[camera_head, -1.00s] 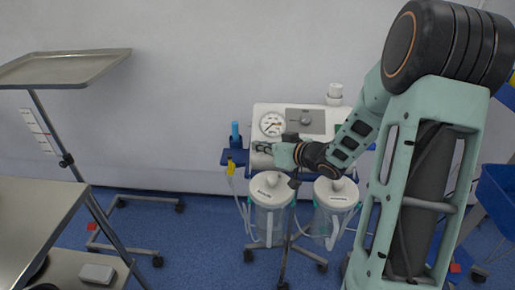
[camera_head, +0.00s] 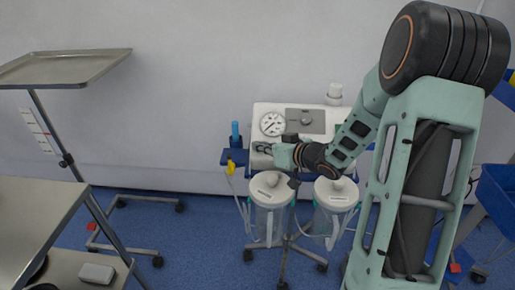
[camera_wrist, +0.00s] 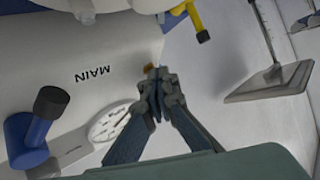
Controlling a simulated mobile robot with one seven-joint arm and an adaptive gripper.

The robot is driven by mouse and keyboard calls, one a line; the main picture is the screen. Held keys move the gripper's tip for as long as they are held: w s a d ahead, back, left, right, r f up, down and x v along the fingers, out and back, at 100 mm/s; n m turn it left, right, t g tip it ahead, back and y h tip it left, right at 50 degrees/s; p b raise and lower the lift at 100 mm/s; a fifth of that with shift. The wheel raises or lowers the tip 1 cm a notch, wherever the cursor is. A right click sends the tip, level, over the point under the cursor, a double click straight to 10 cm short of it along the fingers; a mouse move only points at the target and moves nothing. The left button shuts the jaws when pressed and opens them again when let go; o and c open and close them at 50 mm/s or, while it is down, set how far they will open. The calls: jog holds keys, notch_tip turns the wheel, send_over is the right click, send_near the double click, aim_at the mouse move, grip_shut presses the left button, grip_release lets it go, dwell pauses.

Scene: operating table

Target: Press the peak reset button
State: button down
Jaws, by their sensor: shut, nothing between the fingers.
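The white suction unit (camera_head: 265,107) stands by the wall in the head view, with a round gauge (camera_head: 272,123) on its front. In the wrist view the gauge (camera_wrist: 108,122) is partly hidden behind my gripper's left finger. My gripper (camera_wrist: 157,77) is shut and empty, its tips at the white surface marked MAIN. A small orange piece (camera_wrist: 149,68) shows right at the fingertips; it may be the peak reset button, but its label is not visible. I cannot tell whether the tips touch it. In the head view my gripper (camera_head: 262,148) is in front of the unit, below the gauge.
Two clear canisters with white lids (camera_head: 270,189) hang below my gripper. A yellow fitting (camera_wrist: 195,18) and a blue-black knob (camera_wrist: 48,105) flank it in the wrist view. A metal tray stand (camera_head: 65,68) and a cart (camera_head: 35,215) stand at left.

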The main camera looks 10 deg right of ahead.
jog(key=shift+s+a+r+p, duration=0.1)
jog(key=shift+s+r+p, duration=0.4)
jog(key=shift+r+p, duration=0.2)
jog(key=shift+s+a+r+p, duration=0.2)
jog(key=shift+s+r+p, duration=0.5)
jog(key=shift+r+p, duration=0.3)
jog(key=shift+s+a+r+p, duration=0.15)
jog(key=shift+s+r+p, duration=0.55)
jog(key=shift+r+p, duration=0.3)
